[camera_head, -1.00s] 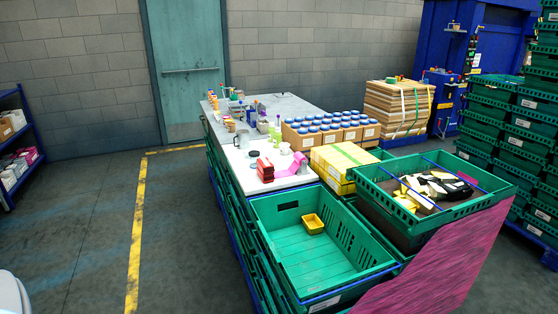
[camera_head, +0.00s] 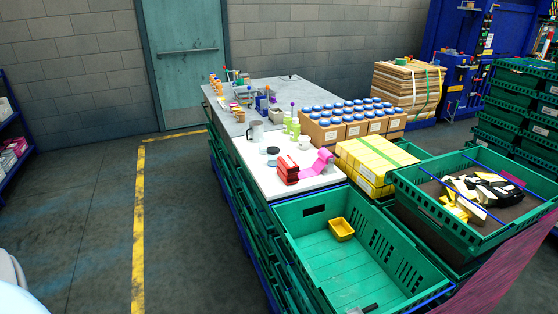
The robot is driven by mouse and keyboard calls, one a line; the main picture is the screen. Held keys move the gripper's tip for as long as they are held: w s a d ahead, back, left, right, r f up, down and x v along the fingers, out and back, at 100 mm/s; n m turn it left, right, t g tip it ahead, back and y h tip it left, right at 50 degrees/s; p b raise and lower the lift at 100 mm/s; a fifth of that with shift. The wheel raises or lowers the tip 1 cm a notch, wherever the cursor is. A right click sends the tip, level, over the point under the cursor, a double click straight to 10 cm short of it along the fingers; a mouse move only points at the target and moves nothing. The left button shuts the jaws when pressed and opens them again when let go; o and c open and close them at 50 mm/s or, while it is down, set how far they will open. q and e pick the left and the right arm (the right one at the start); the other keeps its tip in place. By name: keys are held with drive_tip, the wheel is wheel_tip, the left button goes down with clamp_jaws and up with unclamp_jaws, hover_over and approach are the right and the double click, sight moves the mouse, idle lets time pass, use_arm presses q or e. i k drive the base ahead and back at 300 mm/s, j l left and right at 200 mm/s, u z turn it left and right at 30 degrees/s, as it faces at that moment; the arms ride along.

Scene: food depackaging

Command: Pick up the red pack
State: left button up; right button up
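Red packs (camera_head: 289,171) lie in a small pile near the front edge of the white-topped table (camera_head: 264,180). They are to the left of a pink roll (camera_head: 319,161). A small dark grey tip (camera_head: 366,309) shows at the bottom edge, over the near green crate. It looks like the end of my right gripper, but too little shows to tell whether it is open. It is well apart from the red packs. My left gripper is not in view; a pale rounded part at the bottom left corner looks like mine.
The near green crate (camera_head: 388,222) holds a yellow tray (camera_head: 341,229). A yellow strapped stack (camera_head: 374,160) and boxes of blue-lidded jars (camera_head: 351,131) stand right of the packs. A grey jug (camera_head: 256,131) and a dark disc (camera_head: 272,150) are behind them. Floor on the left is clear.

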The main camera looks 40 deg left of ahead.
sight(287, 163)
drive_tip(key=i+j, duration=0.1)
drive_tip(key=j, duration=0.35)
drive_tip(key=i+j, duration=0.1)
drive_tip(key=j, duration=0.4)
drive_tip(key=i+j, duration=0.15)
drive_tip(key=j, duration=0.3)
drive_tip(key=i+j, duration=0.1)
drive_tip(key=j, duration=0.4)
drive_tip(key=i+j, duration=0.1)
drive_tip(key=j, duration=0.35)
drive_tip(key=i+j, duration=0.1)
drive_tip(key=j, duration=0.4)
drive_tip(key=i+j, duration=0.15)
drive_tip(key=j, duration=0.3)
